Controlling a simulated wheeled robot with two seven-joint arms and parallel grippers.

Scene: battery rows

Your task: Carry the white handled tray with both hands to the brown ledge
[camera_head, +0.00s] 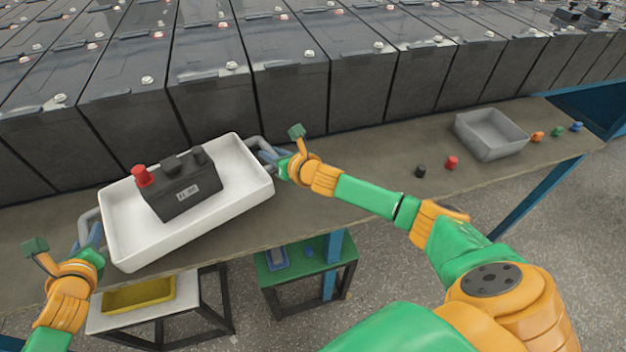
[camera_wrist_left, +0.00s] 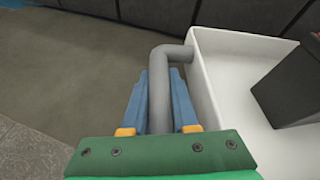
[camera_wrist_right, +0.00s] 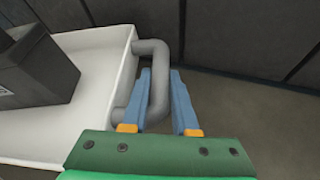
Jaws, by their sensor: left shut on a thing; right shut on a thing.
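The white tray (camera_head: 125,255) is at the left of the head view, over the brown ledge (camera_head: 385,200). It sits at an angle, its right end further back. I cannot tell whether it touches the ledge. A dark battery (camera_head: 185,190) with a red cap stands in it. My left gripper (camera_head: 92,236) is shut on the tray's left grey handle, whose bar (camera_wrist_left: 160,95) runs between the blue fingers. My right gripper (camera_head: 268,157) is shut on the right grey handle, whose bar (camera_wrist_right: 158,85) passes between its fingers.
Rows of large dark batteries (camera_head: 290,75) line the back of the ledge. A grey bin (camera_head: 490,133) stands at the right, with red (camera_head: 452,162) and black (camera_head: 420,171) caps nearby. Below are a white stand with a yellow tray (camera_head: 140,295) and a green stool (camera_head: 310,262).

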